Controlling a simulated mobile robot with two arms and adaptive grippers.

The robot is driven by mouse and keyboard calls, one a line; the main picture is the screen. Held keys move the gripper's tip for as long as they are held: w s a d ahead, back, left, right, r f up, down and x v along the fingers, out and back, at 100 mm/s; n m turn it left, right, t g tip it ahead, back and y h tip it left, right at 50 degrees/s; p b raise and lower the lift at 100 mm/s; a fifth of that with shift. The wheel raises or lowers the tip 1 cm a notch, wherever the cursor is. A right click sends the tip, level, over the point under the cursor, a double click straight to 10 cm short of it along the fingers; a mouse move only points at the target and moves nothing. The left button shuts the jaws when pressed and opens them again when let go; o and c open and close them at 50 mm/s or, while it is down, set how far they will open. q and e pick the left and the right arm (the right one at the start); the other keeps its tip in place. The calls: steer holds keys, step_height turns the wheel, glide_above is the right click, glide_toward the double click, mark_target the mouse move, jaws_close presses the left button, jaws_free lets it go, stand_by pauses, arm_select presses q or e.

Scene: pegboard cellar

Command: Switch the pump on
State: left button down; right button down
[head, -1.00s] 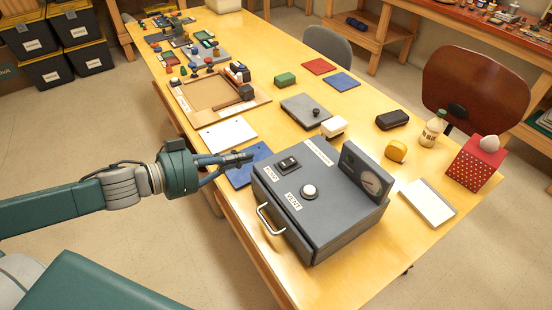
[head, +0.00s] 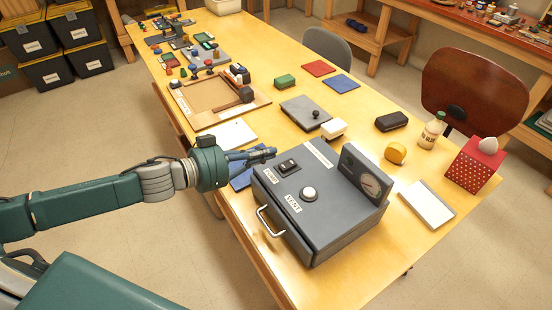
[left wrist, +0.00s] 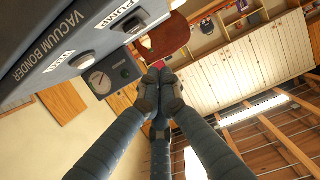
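The grey vacuum bonder box (head: 335,215) stands at the near end of the table. Its black pump switch (head: 288,166) sits on the top face beside a PUMP label (head: 270,174). I cannot tell the switch's position. My left gripper (head: 272,152) is just beyond and left of the switch, apart from it, pointing right across the box's far left corner. In the left wrist view the left gripper's fingertips (left wrist: 159,88) meet with nothing between them. The PUMP label (left wrist: 121,14) shows there at the top. My right gripper is not in view.
A white round VENT button (head: 310,193) is close to the switch. A gauge (head: 371,186) rises at the box's right, and a handle (head: 268,221) sticks out at the front. A blue sheet (head: 240,180) lies under my left gripper.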

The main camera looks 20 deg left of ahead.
mark_target(288, 166)
arm_select(q)
steer(key=x, duration=0.1)
steer(key=p+x, duration=0.1)
steer(key=x, duration=0.1)
steer(key=shift+r, duration=0.2)
step_height(288, 166, down, 3)
steer(key=shift+d+f+p, duration=0.1)
steer(key=shift+f+p, duration=0.1)
steer(key=shift+p, duration=0.1)
steer(key=shift+f, duration=0.55)
